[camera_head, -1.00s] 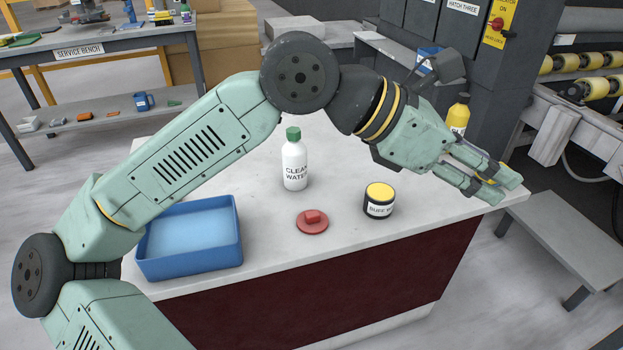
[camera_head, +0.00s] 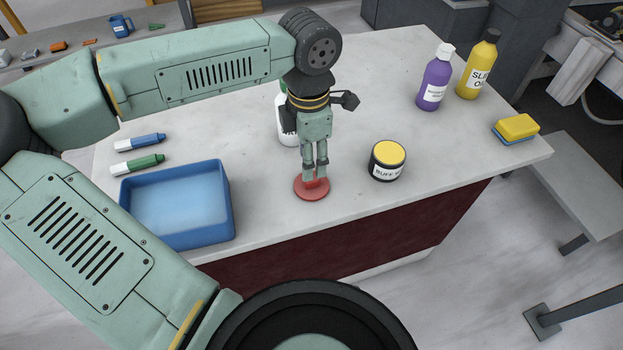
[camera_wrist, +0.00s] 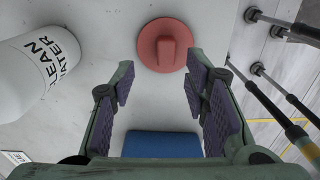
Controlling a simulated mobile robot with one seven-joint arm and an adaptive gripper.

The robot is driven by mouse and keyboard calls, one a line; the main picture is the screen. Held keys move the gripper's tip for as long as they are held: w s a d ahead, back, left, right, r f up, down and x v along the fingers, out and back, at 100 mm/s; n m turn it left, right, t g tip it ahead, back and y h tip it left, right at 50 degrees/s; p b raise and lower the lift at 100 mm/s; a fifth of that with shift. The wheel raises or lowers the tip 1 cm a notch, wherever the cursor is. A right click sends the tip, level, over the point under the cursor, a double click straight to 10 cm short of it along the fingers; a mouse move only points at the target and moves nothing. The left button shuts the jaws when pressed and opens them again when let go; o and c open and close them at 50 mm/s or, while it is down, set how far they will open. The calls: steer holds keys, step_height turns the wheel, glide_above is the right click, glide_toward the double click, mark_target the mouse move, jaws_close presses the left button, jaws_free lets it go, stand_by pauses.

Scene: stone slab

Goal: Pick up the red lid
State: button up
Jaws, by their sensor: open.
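The red lid (camera_head: 312,192) lies flat on the stone slab, a round disc with a raised grip on top. It also shows in the wrist view (camera_wrist: 152,45), ahead of the fingers and near the top of the picture. My gripper (camera_head: 315,176) points down over the lid, and in the head view its fingertips overlap the lid's grip. In the wrist view my gripper (camera_wrist: 162,90) is open, with its purple pads apart and nothing between them. Whether the fingers touch the lid is unclear.
A white bottle (camera_wrist: 40,70) stands close beside the gripper. A blue tray (camera_head: 228,205) is left of the lid and a yellow-topped jar (camera_head: 388,162) right of it.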

mark_target(312, 182)
steer(key=shift+s+f+p, duration=0.2)
steer(key=shift+f+p, duration=0.3)
steer(key=shift+f, duration=0.85)
steer(key=shift+s+f+p, duration=0.15)
steer(key=shift+f+p, duration=0.3)
steer(key=shift+f, duration=0.9)
steer(key=shift+c, duration=0.4)
jaws_close()
